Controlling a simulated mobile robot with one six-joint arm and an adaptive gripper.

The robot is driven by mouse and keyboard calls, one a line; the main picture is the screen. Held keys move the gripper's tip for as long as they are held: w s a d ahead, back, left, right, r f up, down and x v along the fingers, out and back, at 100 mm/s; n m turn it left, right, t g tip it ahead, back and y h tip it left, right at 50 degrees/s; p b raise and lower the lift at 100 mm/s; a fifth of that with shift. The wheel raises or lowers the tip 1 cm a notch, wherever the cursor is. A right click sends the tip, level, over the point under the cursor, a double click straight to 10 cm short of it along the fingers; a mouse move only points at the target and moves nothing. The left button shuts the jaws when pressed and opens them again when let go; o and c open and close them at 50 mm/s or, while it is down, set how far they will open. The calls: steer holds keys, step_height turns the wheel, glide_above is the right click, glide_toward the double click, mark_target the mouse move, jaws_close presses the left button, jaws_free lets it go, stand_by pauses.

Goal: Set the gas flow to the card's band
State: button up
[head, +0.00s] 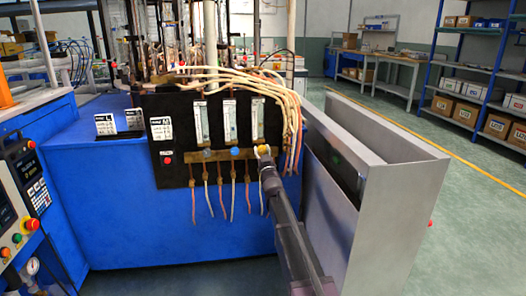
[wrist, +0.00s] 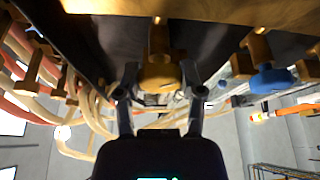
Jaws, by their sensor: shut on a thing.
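A black panel (head: 180,180) on the blue bench carries three upright flow meter tubes: left (head: 201,125), middle (head: 229,123) and right (head: 257,120). Their float levels are too small to read. My gripper (head: 266,161) is shut on the yellow knob under the right tube. In the wrist view the yellow knob (wrist: 160,76) sits between my two fingers (wrist: 158,88). A card marked M (head: 160,129) is on the panel, and a card marked L (head: 104,124) stands left of it; their small print is unreadable.
Pale hoses (head: 285,95) loop over the panel's right side, and thin tubes hang below the bar. The blue knob (wrist: 268,79) is beside my fingers in the wrist view. A tall grey metal enclosure (head: 395,205) stands close right of my arm. A red button (head: 167,160) is on the panel.

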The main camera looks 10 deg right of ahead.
steer(key=shift+w, duration=0.1)
steer(key=o, duration=1.2)
steer(key=shift+c, duration=0.2)
